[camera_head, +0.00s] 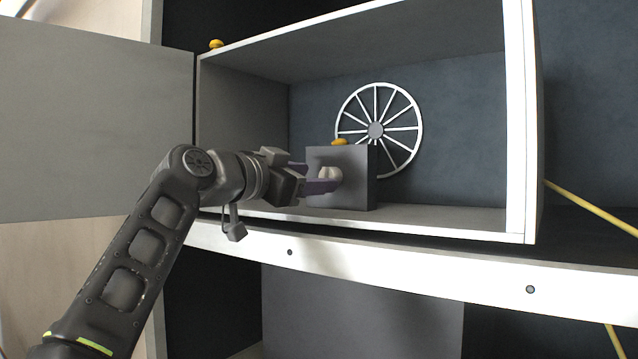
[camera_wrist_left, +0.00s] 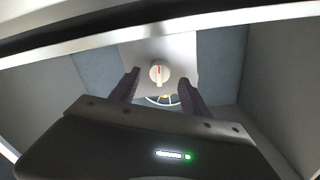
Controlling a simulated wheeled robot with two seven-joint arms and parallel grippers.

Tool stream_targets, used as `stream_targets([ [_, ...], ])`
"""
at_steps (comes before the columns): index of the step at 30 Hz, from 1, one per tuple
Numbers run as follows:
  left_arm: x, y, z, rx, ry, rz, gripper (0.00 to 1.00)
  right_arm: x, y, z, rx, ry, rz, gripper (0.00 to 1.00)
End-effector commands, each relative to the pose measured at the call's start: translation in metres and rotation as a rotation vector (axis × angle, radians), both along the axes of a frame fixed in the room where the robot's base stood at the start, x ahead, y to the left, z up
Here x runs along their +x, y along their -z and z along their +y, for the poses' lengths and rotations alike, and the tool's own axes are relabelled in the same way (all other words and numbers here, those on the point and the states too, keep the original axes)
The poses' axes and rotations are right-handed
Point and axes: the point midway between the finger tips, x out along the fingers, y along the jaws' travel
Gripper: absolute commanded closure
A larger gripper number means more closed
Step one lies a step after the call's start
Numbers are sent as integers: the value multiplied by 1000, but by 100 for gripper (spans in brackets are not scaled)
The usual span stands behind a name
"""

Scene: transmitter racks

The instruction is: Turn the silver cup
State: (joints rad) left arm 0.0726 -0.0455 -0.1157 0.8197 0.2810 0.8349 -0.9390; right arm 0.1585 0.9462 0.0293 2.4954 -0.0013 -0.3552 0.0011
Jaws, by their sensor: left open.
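The silver cup (camera_head: 331,173) looks like a small, pale round knob on the front face of a grey box inside the open cabinet. It also shows in the left wrist view (camera_wrist_left: 159,71), with a red mark on its face. My left gripper (camera_head: 318,177) reaches in from the left with its purple fingers open. In the left wrist view the fingers (camera_wrist_left: 159,84) stand one on each side of the knob, with a gap on both sides. I cannot tell how far the fingertips reach along the knob. My right gripper is not in view.
The grey box (camera_head: 358,188) stands on the cabinet floor. A white spoked wheel (camera_head: 376,130) is behind it. A small yellow piece (camera_head: 339,142) is on the box, another (camera_head: 216,44) on the cabinet's top edge. The cabinet door (camera_head: 95,120) is open at left; free room is right of the box.

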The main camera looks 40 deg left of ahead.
Motion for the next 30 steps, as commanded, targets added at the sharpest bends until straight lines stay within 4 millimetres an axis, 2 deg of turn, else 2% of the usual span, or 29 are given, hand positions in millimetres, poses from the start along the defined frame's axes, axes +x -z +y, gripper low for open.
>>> stream_targets([
  [3, -22, 2, 0, 0, 0, -3, 46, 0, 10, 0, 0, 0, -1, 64],
  [9, -44, 1, 1, 1, 0, 0, 46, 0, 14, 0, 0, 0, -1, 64],
  [30, -47, 0, 1, 0, 0, 0, 46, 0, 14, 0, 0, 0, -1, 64],
])
